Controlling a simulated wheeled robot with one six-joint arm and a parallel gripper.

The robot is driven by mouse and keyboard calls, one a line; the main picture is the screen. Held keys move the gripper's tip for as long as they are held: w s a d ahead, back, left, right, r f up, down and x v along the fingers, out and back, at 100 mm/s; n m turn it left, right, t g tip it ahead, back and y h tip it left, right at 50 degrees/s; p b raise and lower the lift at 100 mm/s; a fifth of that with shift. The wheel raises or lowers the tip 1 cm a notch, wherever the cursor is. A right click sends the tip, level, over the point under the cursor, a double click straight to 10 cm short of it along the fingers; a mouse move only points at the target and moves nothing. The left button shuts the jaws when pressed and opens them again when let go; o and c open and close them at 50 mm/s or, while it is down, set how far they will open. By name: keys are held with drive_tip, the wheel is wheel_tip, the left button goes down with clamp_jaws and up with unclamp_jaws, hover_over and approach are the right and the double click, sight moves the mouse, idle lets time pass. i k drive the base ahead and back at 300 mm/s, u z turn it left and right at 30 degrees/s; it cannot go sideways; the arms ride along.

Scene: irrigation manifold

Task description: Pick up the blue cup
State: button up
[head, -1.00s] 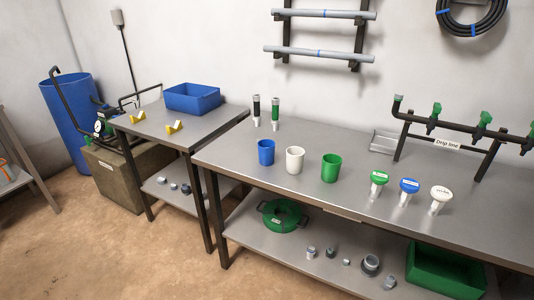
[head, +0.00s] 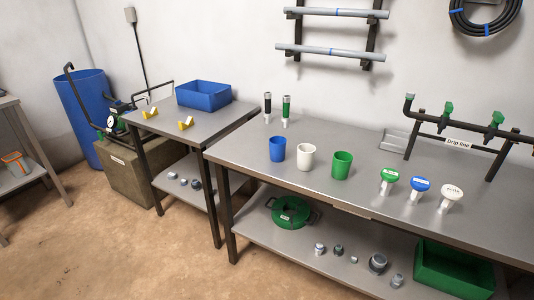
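The blue cup (head: 277,149) stands upright on the grey metal bench (head: 240,151), near its front left part. It is the leftmost of three cups in a row. A white cup (head: 306,157) stands just right of it, and a green cup (head: 341,165) stands further right. The cups stand apart from each other. My gripper is not in view.
Green, blue and white capped pieces (head: 420,188) stand to the right, before the drip line rack (head: 457,143). A side table (head: 215,125) with a blue bin (head: 203,95) is at left. Brown floor in front is clear.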

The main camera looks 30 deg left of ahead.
sight(278, 150)
drive_tip(key=u, duration=0.5)
drive_tip(key=k, duration=0.55)
drive_tip(key=u, duration=1.2)
drive_tip(key=i, duration=0.95)
drive_tip(key=u, duration=0.4)
drive_tip(key=i, duration=0.9)
drive_tip(key=z, duration=0.6)
drive_tip(key=i, duration=0.85)
drive_tip(key=z, duration=0.5)
